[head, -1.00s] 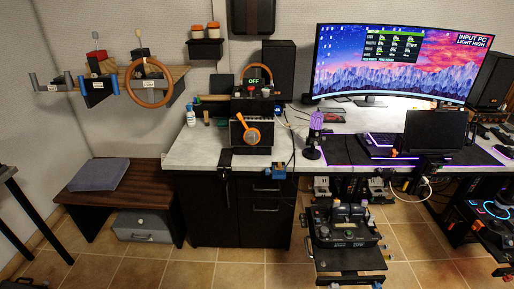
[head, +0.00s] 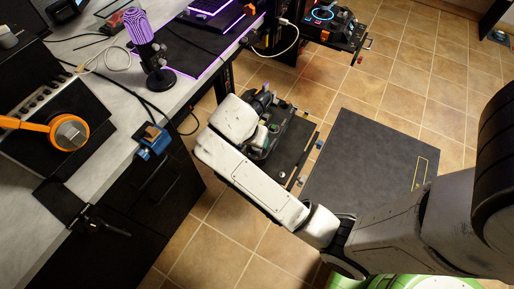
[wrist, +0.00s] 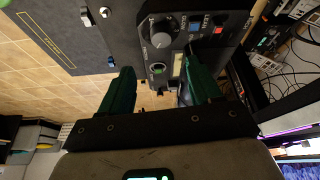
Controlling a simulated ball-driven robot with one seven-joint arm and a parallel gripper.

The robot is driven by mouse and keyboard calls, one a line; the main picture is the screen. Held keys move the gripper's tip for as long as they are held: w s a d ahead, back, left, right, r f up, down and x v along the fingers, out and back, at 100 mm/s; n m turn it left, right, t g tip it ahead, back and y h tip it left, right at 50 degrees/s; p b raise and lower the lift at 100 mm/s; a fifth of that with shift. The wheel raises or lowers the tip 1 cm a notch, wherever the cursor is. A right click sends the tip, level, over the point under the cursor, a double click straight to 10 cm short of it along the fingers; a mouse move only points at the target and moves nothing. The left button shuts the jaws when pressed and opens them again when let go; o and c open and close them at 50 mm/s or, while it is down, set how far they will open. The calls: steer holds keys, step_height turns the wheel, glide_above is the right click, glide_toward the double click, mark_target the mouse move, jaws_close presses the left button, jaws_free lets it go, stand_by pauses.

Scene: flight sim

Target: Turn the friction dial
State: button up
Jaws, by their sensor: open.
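The dark control panel (wrist: 208,38) with the dials fills the upper middle of the wrist view. In the head view the control unit (head: 285,140) is low beside the desk, partly covered by my white arm, and the fingers are hidden.
Blue and red switches (wrist: 218,28) sit right of the large dial. A dark mat (head: 365,160) with a yellow outline lies on the tiled floor. The desk (head: 110,75) with microphone (head: 150,48) and headphones (head: 66,132) is at left, with a blue clamp (head: 153,142) on its edge.

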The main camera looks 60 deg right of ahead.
steer(key=b+x, duration=0.2)
steer(key=x, duration=0.8)
steer(key=shift+w+a+f, duration=0.1)
steer(key=shift+f, duration=0.1)
steer(key=shift+c, duration=0.2)
steer(key=c, duration=1)
steer(key=shift+r+p, duration=0.1)
steer(key=shift+p, duration=0.2)
